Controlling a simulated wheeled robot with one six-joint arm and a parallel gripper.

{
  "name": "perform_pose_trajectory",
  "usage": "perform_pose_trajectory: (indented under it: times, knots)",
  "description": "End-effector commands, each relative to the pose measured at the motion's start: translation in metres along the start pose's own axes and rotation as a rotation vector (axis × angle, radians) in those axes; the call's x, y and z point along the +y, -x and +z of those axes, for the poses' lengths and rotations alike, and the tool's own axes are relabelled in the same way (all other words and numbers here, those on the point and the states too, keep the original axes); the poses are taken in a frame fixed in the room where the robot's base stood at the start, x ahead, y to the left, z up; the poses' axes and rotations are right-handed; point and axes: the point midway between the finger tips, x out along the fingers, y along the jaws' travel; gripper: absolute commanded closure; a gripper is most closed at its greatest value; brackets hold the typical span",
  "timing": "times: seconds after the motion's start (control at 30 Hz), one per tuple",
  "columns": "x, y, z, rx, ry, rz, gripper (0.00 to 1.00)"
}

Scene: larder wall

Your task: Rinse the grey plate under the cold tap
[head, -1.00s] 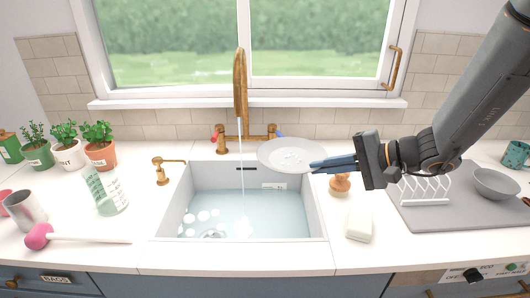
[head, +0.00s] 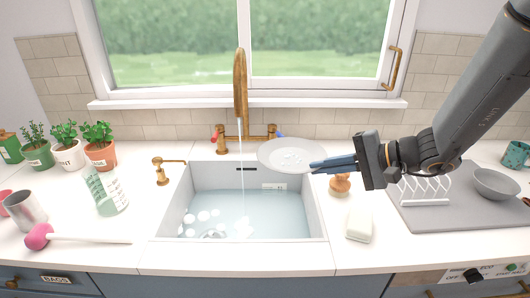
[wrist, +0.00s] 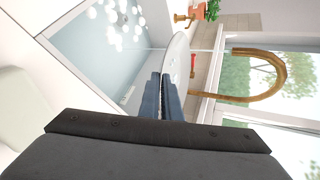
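The brass tap (head: 240,85) is running. Its water stream (head: 241,165) falls just left of the plate into the sink, apart from the rim. The cold handle has a blue end (head: 280,134) behind the plate; the hot handle has a red end (head: 214,137).
The sink holds water with suds at its left. A brush (head: 340,185) and a pale soap bar (head: 359,224) lie right of the sink. A soap pump (head: 162,172) and a clear bottle (head: 107,192) stand left.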

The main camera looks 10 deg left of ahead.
Motion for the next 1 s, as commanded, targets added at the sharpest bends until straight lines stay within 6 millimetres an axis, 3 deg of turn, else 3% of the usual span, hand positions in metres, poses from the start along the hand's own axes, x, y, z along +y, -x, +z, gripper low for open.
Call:
perform_pose_trajectory:
  times: [0.27, 1.0]
  knots:
    - [-0.001, 0.002, 0.000, 0.001, 0.001, -0.001, 1.00]
    - [-0.013, 0.061, 0.006, 0.002, 0.000, -0.001, 1.00]
